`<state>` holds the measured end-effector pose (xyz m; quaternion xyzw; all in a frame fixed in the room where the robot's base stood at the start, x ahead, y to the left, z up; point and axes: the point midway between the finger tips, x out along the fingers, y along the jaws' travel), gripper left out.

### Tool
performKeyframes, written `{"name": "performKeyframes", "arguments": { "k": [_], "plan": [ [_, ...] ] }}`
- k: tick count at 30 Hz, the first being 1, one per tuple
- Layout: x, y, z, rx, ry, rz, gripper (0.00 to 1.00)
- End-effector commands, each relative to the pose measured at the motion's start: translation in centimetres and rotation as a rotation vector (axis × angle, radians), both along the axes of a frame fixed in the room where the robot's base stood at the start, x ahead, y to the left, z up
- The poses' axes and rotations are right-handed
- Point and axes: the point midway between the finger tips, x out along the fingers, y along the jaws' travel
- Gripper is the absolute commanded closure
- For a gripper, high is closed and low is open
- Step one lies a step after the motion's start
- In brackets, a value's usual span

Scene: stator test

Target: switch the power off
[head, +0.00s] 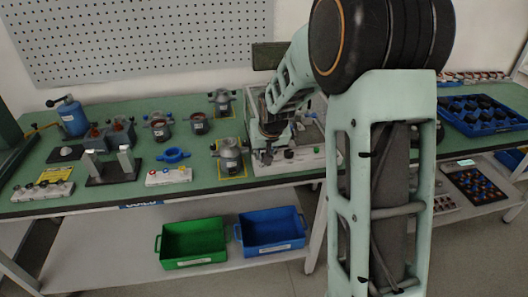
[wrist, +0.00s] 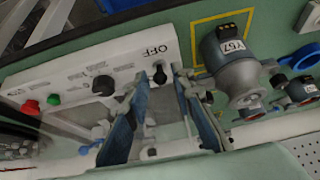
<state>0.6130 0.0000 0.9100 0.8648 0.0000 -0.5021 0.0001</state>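The white control panel (wrist: 75,80) belongs to the test station (head: 297,158) on the green bench. In the wrist view it carries the printed word OFF, a black knob (wrist: 160,73) close to that word and a second black knob (wrist: 103,85). A green button (wrist: 54,99) and a red button (wrist: 31,107) sit farther left. My gripper (wrist: 160,82) is open, its two fingers on either side of the knob by OFF, with gaps visible. I cannot tell how deep the fingertips reach. In the head view my gripper (head: 271,132) is partly hidden at the station.
A grey stator housing (wrist: 238,75) stands in a yellow-outlined square close to the fingers; it also shows in the head view (head: 230,153). A green bin (head: 193,242) and a blue bin (head: 270,231) sit on the lower shelf. A blue tray (head: 482,114) is at right.

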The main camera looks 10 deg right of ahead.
Motion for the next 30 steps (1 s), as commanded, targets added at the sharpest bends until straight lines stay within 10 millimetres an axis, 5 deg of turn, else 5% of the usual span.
{"name": "performKeyframes", "arguments": {
  "k": [14, 30],
  "plan": [
    [0.1, 0.0, 0.4, 0.0, -0.005, 0.0, 0.77],
    [-2.4, 0.0, 4.9, 0.0, -0.006, -0.001, 0.77]
  ]
}}
